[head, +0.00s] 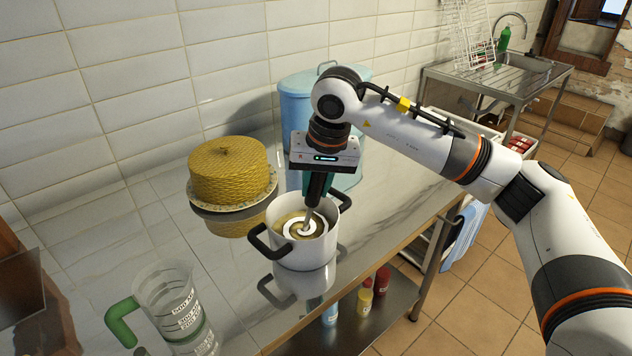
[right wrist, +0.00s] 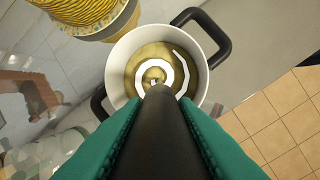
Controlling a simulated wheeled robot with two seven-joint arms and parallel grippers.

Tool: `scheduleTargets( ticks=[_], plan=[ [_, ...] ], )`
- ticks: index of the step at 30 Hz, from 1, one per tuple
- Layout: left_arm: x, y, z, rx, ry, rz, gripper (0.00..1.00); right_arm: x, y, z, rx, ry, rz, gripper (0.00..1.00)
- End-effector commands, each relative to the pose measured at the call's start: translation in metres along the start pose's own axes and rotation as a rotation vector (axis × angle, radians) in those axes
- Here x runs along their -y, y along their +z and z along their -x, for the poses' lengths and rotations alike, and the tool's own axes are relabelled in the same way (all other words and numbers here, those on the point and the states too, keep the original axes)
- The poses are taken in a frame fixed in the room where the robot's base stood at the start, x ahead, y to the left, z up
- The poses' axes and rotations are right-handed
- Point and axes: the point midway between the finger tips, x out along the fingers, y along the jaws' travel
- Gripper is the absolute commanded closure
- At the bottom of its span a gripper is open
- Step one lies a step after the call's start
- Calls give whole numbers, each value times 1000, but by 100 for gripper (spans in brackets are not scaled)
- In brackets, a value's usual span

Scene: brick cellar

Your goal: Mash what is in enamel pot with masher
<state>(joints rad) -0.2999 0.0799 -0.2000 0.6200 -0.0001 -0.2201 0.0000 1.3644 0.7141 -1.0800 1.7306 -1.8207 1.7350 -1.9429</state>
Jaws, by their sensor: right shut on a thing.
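The white enamel pot (head: 309,252) with black handles stands on the shiny steel counter. It holds yellowish-brown contents (right wrist: 136,68). The masher has a black handle (right wrist: 160,130) and a white spiral head (head: 305,228), which is inside the pot among the contents. My right gripper (head: 316,196) is directly above the pot, its green fingers shut on the masher's handle. In the right wrist view the pot (right wrist: 207,70) lies just ahead of the fingers, and the masher's head is partly hidden by its handle. My left gripper is not in view.
A clear measuring jug (head: 168,296) with a green handle stands at front left. Bottles (head: 365,298) sit on the shelf below.

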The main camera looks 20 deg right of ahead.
Motion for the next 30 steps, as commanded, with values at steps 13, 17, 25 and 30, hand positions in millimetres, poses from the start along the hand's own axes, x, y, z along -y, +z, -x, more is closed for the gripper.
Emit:
scheduleTargets(
  ticks=[13,17,25,30],
  plan=[
    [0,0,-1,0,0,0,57,0,0,-1,2,1,0,97],
    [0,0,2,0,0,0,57,-1,1,4,2,1,0,97],
    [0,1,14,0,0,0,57,-4,6,26,2,2,1,97],
    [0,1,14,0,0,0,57,-4,6,28,1,1,0,97]
  ],
)
